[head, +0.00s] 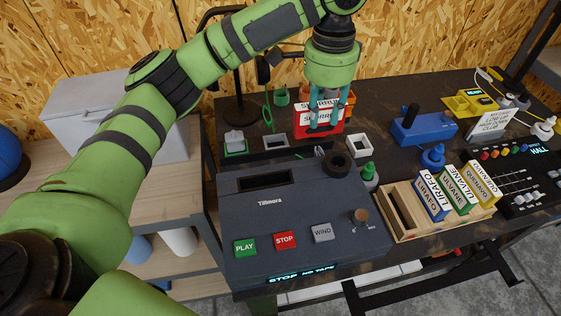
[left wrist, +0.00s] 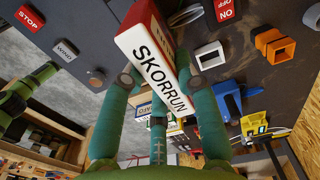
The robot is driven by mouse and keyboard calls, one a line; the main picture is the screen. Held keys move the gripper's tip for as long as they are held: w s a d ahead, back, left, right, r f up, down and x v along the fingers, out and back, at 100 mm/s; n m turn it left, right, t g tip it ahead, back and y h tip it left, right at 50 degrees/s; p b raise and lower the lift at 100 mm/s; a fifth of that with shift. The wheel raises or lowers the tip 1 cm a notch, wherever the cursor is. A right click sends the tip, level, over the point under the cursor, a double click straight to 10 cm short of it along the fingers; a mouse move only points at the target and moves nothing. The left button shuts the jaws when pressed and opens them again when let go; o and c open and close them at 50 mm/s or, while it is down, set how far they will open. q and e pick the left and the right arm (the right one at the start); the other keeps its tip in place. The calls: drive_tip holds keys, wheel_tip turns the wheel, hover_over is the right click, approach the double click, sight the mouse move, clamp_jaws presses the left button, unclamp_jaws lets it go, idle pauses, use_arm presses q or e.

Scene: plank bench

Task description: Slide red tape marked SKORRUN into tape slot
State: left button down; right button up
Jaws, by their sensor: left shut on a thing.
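My left gripper (head: 326,116) is shut on the red tape (head: 322,129), which has a white label reading SKORRUN. The tape hangs behind the tape player (head: 300,205), to the right of and beyond its slot. In the left wrist view the tape (left wrist: 158,70) sits between the teal fingers, its SKORRUN label facing the camera. The tape slot (head: 265,180) is a dark, empty-looking rectangular opening in the top of the grey player marked Tillmora. The player's display (head: 302,273) reads STOP NO TAPE. My right gripper is not in view.
A wooden rack (head: 402,228) with blue, green and yellow tapes stands right of the player. A black roll (head: 337,165) and a green bottle (head: 368,172) are near the player's back right. A lamp base (head: 242,108), small blocks and a blue device (head: 424,130) stand farther back.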

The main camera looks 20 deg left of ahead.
sight(267, 173)
use_arm(q)
drive_tip(key=s+a+f, duration=0.2)
drive_tip(key=s+f, duration=0.1)
drive_tip(key=s+a+f+p, duration=0.1)
drive_tip(key=s+a+f, duration=0.1)
drive_tip(key=s+f, duration=0.1)
drive_tip(key=s+a+f+p, duration=0.1)
drive_tip(key=s+a+f, duration=0.1)
drive_tip(key=s+f, duration=0.2)
drive_tip(key=shift+s+a, duration=0.25)
drive_tip(key=shift+a, duration=0.15)
drive_tip(key=shift+f, duration=0.2)
drive_tip(key=shift+f+p, duration=0.1)
drive_tip(key=shift+p, duration=0.2)
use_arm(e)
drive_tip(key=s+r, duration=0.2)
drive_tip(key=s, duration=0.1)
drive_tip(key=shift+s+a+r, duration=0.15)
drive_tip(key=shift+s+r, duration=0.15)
use_arm(q)
drive_tip(key=c, duration=0.9)
unclamp_jaws()
